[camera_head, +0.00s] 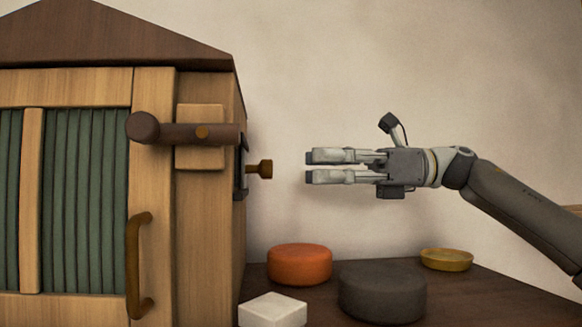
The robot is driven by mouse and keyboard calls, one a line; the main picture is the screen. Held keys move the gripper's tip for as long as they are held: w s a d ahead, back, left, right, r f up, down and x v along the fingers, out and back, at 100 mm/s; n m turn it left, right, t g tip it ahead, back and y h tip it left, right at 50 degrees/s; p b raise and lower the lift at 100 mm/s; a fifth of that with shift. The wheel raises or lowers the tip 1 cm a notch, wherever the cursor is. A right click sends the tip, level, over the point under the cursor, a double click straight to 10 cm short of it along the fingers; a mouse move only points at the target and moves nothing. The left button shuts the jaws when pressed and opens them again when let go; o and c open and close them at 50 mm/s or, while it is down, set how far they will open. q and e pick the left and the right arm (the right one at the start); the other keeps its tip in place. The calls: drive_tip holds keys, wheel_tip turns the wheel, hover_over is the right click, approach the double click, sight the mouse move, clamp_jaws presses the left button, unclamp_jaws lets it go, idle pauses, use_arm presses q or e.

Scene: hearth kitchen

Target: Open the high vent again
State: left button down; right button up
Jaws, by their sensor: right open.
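A wooden cabinet (210,230) with a dark pitched roof stands at the left in the head view. On its right side wall, high up, is a small dark fitting with a brown knob (264,169) sticking out to the right. It looks like the vent's knob; the vent opening itself is seen edge-on, so I cannot tell whether it is open. My right gripper (309,167) is open and empty, with its fingers pointing left at the knob's height. A short gap lies between the fingertips and the knob. My left gripper is not in view.
A dark brown latch bar (185,133) crosses the cabinet's front corner, above a curved door handle (135,262). An orange round block (299,264), a dark grey round block (382,291), a white block (272,310) and a yellow dish (446,259) are on the dark surface below.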

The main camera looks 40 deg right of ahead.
drive_tip(key=v, duration=0.4)
drive_tip(key=shift+s+d, duration=0.1)
drive_tip(key=shift+d, duration=0.15)
drive_tip(key=shift+f, duration=0.1)
idle(0.3)
